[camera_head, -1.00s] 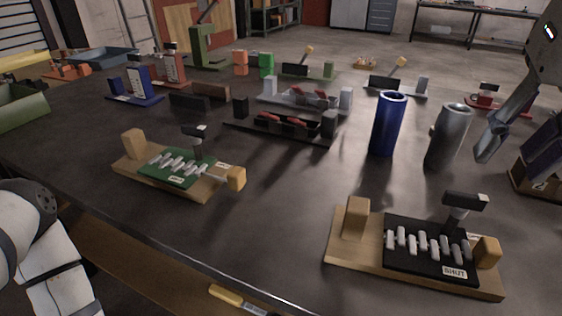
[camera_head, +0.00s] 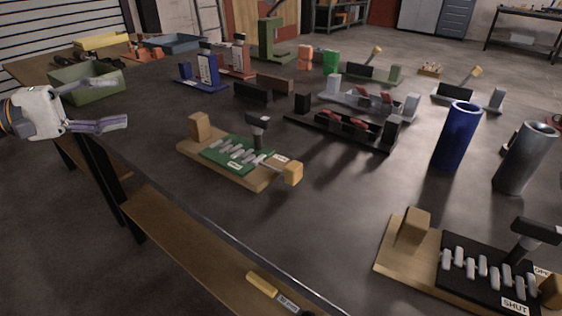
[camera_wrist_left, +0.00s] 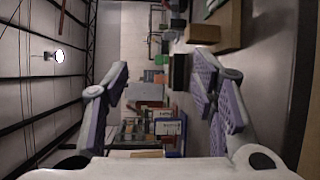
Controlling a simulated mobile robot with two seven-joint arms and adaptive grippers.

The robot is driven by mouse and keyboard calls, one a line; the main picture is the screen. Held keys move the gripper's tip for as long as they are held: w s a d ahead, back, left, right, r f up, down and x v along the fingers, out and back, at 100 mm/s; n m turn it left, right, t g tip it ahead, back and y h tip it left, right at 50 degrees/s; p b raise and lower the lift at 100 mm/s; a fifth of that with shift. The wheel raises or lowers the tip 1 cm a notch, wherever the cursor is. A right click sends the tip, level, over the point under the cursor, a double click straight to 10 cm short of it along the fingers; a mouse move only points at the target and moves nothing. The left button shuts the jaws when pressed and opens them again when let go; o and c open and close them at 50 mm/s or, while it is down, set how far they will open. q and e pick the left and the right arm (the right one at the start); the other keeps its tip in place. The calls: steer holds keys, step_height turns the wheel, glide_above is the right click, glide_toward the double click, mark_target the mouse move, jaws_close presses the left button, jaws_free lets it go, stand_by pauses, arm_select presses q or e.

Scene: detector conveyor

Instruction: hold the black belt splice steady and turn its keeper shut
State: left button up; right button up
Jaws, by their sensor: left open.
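The black belt splice (camera_head: 454,277) sits on a wooden base at the front right of the table in the head view, with a row of grey pins across it. Its keeper (camera_head: 535,231), a black T-shaped handle, stands upright at its right end. A SHUT label (camera_head: 515,306) lies in front, and another label is partly visible beyond the keeper. The right end of the splice is cut by the picture edge. My left gripper (camera_head: 123,100) is open and empty at the far left, far from the splice. Its spread fingers also show in the left wrist view (camera_wrist_left: 172,100). My right gripper is out of view.
A similar green splice (camera_head: 222,157) on a wooden base stands mid-table. A blue cylinder (camera_head: 457,136) and a grey cylinder (camera_head: 523,160) stand behind the black splice. A green bin (camera_head: 90,90) is near my left gripper. The table between the two splices is clear.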

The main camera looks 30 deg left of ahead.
arm_select(q)
steer(key=w+d+r+m+g+h, duration=0.1)
steer(key=w+d+r+m+h, duration=0.2)
steer(key=w+d+r+m, duration=0.45)
steer(key=m+g, duration=1.3)
steer(key=m, duration=1)
glide_toward(415, 216)
steer(key=x, duration=1)
steer(key=shift+f, duration=0.45)
jaws_close()
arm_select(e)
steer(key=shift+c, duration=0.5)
